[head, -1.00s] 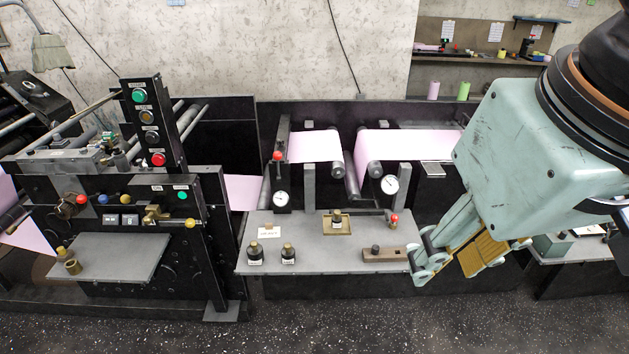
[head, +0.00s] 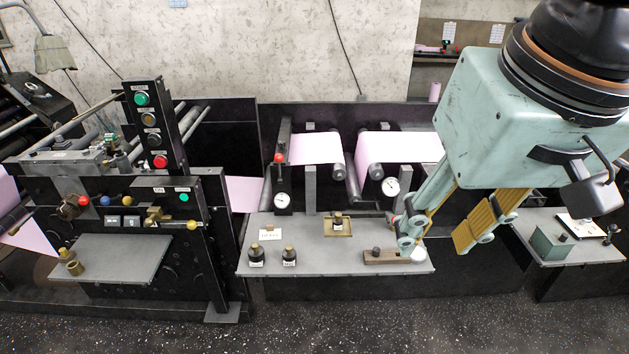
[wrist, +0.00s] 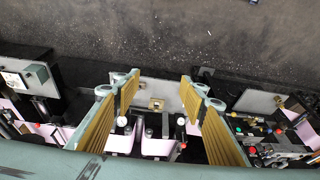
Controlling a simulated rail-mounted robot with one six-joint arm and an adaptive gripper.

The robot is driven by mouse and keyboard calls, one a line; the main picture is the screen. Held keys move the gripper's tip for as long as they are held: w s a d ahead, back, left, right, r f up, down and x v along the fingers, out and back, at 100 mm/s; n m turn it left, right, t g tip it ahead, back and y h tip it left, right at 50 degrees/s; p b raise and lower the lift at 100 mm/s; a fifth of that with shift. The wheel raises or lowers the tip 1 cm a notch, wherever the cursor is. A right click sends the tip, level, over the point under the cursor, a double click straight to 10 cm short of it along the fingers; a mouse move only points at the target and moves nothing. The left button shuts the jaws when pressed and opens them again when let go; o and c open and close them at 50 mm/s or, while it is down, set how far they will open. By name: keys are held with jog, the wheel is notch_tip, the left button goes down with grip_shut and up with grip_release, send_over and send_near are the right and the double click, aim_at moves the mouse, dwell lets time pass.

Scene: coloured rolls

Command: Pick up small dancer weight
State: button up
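Two black weights with brass tops and white labels, a left one (head: 256,256) and a right one (head: 289,256), stand at the left front of the grey shelf (head: 322,262). A similar, smaller-looking piece (head: 338,223) stands in a square brass tray (head: 328,233) at the shelf's middle. The labels are too small to read, so I cannot tell which is the small dancer weight. My gripper (head: 438,243) is open and empty, above the shelf's right end. In the wrist view its fingers (wrist: 158,100) are spread wide, with the brass tray (wrist: 156,108) between them in the picture.
A brown block with a dark knob (head: 380,257) lies at the shelf's right, close to my left finger in the picture. Behind stand dial gauges (head: 390,186), a red-knobbed lever (head: 280,158) and rollers with pink web (head: 400,146). The shelf's front middle is clear.

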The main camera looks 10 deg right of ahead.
jog(key=w+r+m+g+p, duration=0.1)
jog(key=w+r+m+p, duration=0.2)
jog(key=w, duration=1.4)
jog(key=m+g+p, duration=0.3)
jog(key=m+p, duration=0.4)
jog(key=m, duration=0.8)
send_over(338, 213)
notch_tip(338, 213, down, 37)
jog(key=shift+f, duration=4.25)
jog(key=shift+f, duration=0.1)
